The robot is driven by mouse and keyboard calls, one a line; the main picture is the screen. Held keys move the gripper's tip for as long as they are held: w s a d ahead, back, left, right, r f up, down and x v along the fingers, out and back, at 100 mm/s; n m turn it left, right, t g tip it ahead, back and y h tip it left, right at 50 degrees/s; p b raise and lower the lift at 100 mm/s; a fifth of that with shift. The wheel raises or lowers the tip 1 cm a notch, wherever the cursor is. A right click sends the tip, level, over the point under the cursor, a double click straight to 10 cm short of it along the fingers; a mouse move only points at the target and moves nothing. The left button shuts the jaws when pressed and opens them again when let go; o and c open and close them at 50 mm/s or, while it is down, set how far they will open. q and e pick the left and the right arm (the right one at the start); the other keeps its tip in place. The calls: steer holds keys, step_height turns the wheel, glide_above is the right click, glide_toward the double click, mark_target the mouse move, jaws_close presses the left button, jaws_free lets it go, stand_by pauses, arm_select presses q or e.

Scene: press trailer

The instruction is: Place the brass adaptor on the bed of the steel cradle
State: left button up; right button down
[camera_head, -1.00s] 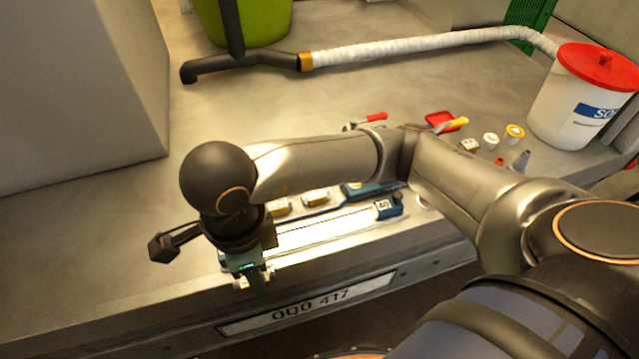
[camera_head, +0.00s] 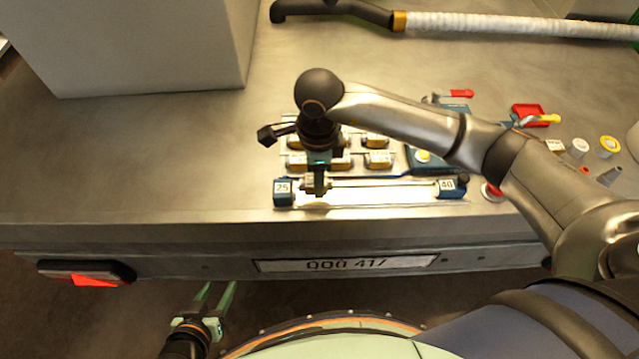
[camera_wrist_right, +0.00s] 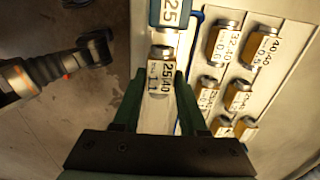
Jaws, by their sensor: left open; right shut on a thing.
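My right gripper (camera_head: 318,186) is shut on the brass adaptor (camera_wrist_right: 160,72), over the left end of the steel cradle. The adaptor carries a 25/40 label in the wrist view, and part of it shows beside the fingers in the head view (camera_head: 306,185). The steel cradle (camera_head: 385,196) is a long bright bed between a blue end block marked 25 (camera_head: 283,190) and one marked 40 (camera_head: 447,187). The adaptor is close to the 25 block (camera_wrist_right: 170,12); whether it touches the bed I cannot tell. My left gripper (camera_head: 218,296) is open and empty, below the trailer edge.
Several other labelled brass adaptors (camera_head: 378,159) stand in rows behind the cradle, partly hidden by my right wrist. A red tray (camera_head: 530,114) and small caps (camera_head: 580,147) lie to the right. A large pale box (camera_head: 150,45) stands behind.

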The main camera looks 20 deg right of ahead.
steer(key=shift+w+d+f, duration=0.1)
steer(key=shift+w+f, duration=0.05)
steer(key=shift+f, duration=0.8)
steer(key=shift+w+f, duration=0.1)
steer(key=shift+f, duration=0.8)
steer(key=shift+f, duration=0.15)
steer(key=shift+c, duration=2.2)
jaws_free()
step_height(320, 180, up, 12)
steer(key=shift+r+p, duration=0.15)
steer(key=shift+p, duration=0.15)
